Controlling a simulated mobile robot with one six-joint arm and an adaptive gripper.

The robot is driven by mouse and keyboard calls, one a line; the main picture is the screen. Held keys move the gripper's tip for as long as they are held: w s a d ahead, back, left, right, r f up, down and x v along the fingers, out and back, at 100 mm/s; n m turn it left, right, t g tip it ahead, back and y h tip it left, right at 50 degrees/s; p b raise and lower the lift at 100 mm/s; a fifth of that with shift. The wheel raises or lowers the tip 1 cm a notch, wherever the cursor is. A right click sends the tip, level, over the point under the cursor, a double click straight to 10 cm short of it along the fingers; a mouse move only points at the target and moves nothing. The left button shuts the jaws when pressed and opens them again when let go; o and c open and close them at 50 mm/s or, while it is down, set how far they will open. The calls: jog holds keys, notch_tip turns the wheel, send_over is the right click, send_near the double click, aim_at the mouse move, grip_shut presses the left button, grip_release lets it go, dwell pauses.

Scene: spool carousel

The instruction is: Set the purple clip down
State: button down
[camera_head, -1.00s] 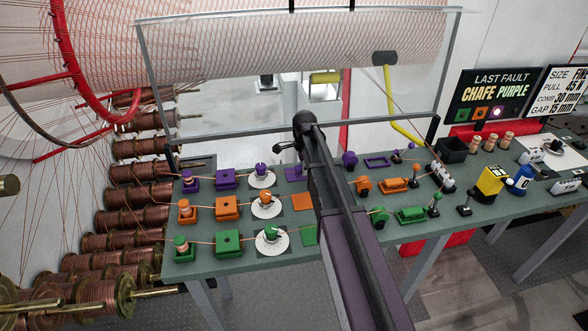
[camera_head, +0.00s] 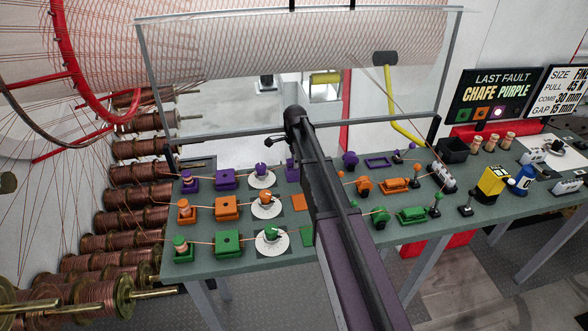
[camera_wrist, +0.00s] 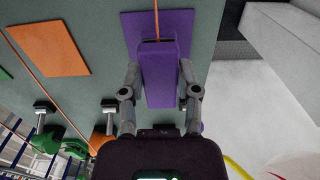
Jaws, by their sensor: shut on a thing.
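In the wrist view my gripper (camera_wrist: 160,68) is shut on the purple clip (camera_wrist: 160,85), a purple block with a dark slot at its far end. The clip overlaps a flat purple pad (camera_wrist: 131,32) on the bench, and an orange cord runs in at its far end. I cannot tell whether the clip touches the pad or hangs above it. In the head view my arm hides the clip, and the purple pad (camera_head: 292,170) shows only in part beside the arm.
An orange pad (camera_wrist: 48,46) lies left of the purple one. The bench (camera_head: 225,270) carries purple, orange and green rows of blocks and dials joined by cords. A clear panel (camera_head: 230,110) stands behind it. Copper spools (camera_head: 110,245) stand at left.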

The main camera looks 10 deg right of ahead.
jog(key=shift+s+f+b, duration=0.1)
jog(key=shift+f+b, duration=1.1)
jog(key=shift+f, duration=0.4)
jog(key=shift+f, duration=0.15)
jog(key=shift+c, duration=1.7)
grip_release()
jog(key=shift+r, duration=0.2)
notch_tip(320, 180, up, 12)
jog(key=p, duration=1.2)
